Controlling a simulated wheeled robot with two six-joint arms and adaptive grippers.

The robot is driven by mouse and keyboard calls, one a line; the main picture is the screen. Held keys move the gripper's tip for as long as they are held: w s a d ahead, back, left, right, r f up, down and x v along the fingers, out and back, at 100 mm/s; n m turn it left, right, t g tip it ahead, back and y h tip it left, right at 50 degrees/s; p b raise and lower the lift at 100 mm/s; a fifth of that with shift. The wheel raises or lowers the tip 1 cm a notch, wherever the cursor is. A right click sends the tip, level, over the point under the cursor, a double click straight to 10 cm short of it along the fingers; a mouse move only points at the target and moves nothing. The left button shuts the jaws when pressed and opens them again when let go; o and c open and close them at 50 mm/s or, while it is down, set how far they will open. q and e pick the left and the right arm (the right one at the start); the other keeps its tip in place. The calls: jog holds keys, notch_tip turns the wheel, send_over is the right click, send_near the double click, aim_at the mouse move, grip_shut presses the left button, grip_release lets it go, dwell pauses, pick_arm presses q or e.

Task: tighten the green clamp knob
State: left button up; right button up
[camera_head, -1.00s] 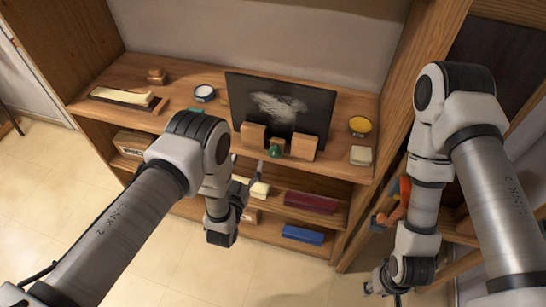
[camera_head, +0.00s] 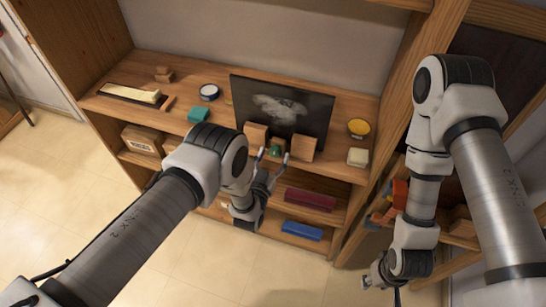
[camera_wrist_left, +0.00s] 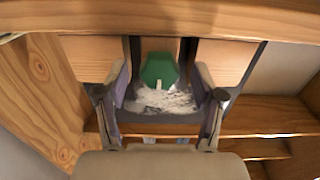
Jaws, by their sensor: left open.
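The green clamp knob (camera_head: 274,151) sits low between two wooden blocks, in front of a dark panel (camera_head: 301,101) with a pale smudge, on the upper shelf. In the left wrist view the knob (camera_wrist_left: 159,70) is a green faceted piece with a small pale mark. My left gripper (camera_head: 273,159) is open just in front of it. In the left wrist view the fingers (camera_wrist_left: 162,77) stand to either side of the knob, with gaps visible; whether they surround it in depth I cannot tell. My right gripper (camera_head: 372,279) hangs low at the right, its jaws unclear.
A teal block (camera_head: 197,115), a white-rimmed round dish (camera_head: 209,92) and a yellow bowl (camera_head: 358,128) stand on the upper shelf. A cream block (camera_head: 357,157) is near its right end. Red (camera_head: 311,199) and blue (camera_head: 302,231) blocks lie on lower shelves. The floor in front is clear.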

pick_arm(q)
jog(key=c, duration=1.2)
jog(key=shift+o, duration=0.2)
